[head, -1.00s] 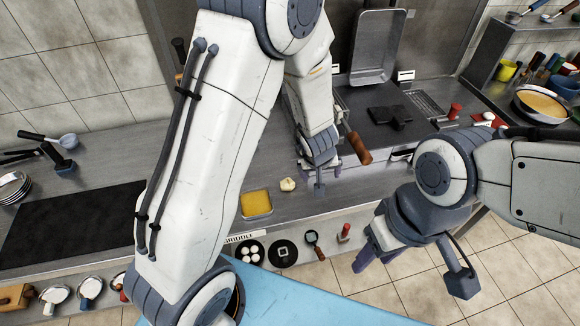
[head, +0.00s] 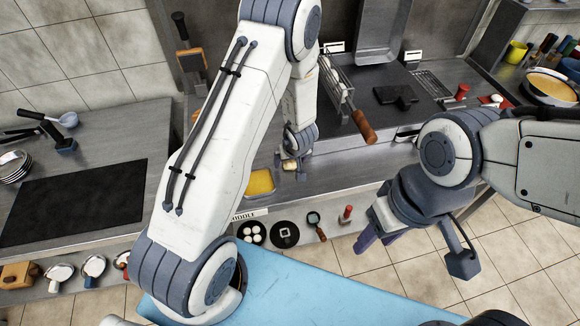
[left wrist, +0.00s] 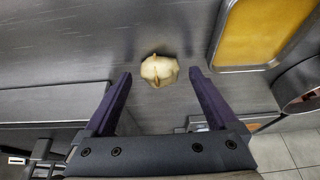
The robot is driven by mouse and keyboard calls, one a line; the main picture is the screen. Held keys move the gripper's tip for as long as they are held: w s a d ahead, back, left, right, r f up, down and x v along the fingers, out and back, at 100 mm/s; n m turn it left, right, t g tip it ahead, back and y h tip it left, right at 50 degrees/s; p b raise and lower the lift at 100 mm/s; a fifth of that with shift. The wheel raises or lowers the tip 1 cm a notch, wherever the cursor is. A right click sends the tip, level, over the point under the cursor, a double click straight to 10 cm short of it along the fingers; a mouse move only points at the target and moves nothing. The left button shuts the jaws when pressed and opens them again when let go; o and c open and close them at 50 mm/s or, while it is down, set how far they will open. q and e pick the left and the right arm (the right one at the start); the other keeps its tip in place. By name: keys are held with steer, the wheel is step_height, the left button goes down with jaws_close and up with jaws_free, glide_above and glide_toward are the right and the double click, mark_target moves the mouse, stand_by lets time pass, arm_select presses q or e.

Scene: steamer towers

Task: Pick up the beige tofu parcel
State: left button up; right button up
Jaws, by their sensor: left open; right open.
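The beige tofu parcel (left wrist: 159,71) lies on the grey metal counter, just ahead of and between the fingertips of my left gripper (left wrist: 160,80) in the left wrist view. In the head view the parcel (head: 290,165) shows as a small pale lump at my left gripper (head: 293,167), partly covered by it. My left gripper is open and empty, its purple fingers spread either side of the parcel. My right gripper (head: 376,238) is open and empty, over the floor in front of the counter.
A shallow tray with yellow content (head: 260,183) sits just left of the parcel, close to my left gripper. A wooden-handled basket (head: 345,95) stands behind to the right. A dark griddle plate (head: 72,200) is at left. Below the counter is a shelf with several items.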

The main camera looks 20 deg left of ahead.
mark_target(291, 164)
arm_select(q)
steer(key=shift+w+a+f, duration=0.1)
steer(key=shift+w+f, duration=0.05)
steer(key=shift+f, duration=0.25)
steer(key=c, duration=1.4)
steer(key=shift+c, duration=0.2)
steer(key=shift+r+p, duration=0.3)
steer(key=shift+r, duration=0.35)
step_height(291, 164, up, 3)
steer(key=shift+p, duration=0.75)
steer(key=s+d+r+p, duration=0.3)
steer(key=s+d+r, duration=0.2)
steer(key=d, duration=0.5)
steer(key=shift+v, duration=0.9)
